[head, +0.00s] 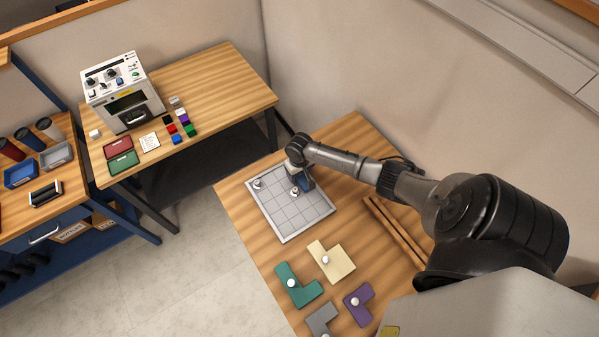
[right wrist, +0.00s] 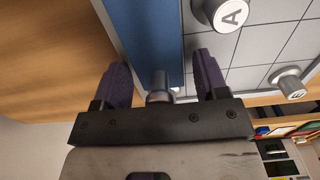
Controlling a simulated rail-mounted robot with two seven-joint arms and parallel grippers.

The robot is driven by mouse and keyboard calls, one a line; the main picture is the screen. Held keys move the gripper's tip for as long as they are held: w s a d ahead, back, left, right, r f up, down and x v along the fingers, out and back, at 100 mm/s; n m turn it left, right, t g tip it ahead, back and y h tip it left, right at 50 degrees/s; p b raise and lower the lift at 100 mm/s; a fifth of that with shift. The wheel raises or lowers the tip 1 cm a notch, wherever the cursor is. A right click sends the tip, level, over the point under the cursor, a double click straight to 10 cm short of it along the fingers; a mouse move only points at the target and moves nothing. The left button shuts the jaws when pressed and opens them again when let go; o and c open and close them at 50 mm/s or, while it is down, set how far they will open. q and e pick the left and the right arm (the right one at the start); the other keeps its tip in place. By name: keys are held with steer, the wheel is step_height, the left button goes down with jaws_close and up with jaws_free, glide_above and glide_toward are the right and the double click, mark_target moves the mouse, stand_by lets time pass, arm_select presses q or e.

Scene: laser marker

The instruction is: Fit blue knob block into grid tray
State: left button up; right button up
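The grid tray (head: 283,222) is a pale square board with a raised rim on the right table. Two grey knobs stand on its grid; one (right wrist: 232,14) carries an A. The blue knob block (head: 308,184) lies at the tray's far right side, partly hidden by my right arm. In the right wrist view the blue block (right wrist: 145,35) runs along the rim with grid squares beside it; I cannot tell whether it is fully seated. My right gripper (right wrist: 160,80) is open, its fingers either side of the block's grey knob with gaps. My left gripper is not in view.
Teal (head: 297,287), cream (head: 334,262), purple (head: 358,303) and grey (head: 322,319) knob blocks lie in front of the tray. A wooden rail (head: 398,232) lies to its right. Another table with a white machine (head: 122,92) stands at the back left.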

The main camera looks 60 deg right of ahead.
steer(key=shift+o, duration=0.2)
step_height(320, 180, up, 11)
steer(key=shift+r+p, duration=0.2)
steer(key=shift+p, duration=0.4)
steer(key=shift+a+r, duration=0.15)
steer(key=shift+a, duration=0.05)
steer(key=s+a+f+n, duration=0.1)
steer(key=s+a+n, duration=0.15)
steer(key=a, duration=0.35)
steer(key=s+a+f+n, duration=0.1)
steer(key=s+a+f, duration=0.15)
steer(key=a, duration=0.25)
steer(key=s+a+r+n+t, duration=0.1)
steer(key=s+a+r+n, duration=0.1)
steer(key=s+a+r, duration=0.2)
steer(key=s+a+r+n+t, duration=0.2)
steer(key=s+a+r, duration=0.3)
steer(key=s+a, duration=0.5)
steer(key=shift+s+a+r+t, duration=0.15)
steer(key=shift+s+a+t, duration=0.2)
steer(key=shift+a, duration=0.2)
steer(key=shift+r, duration=0.1)
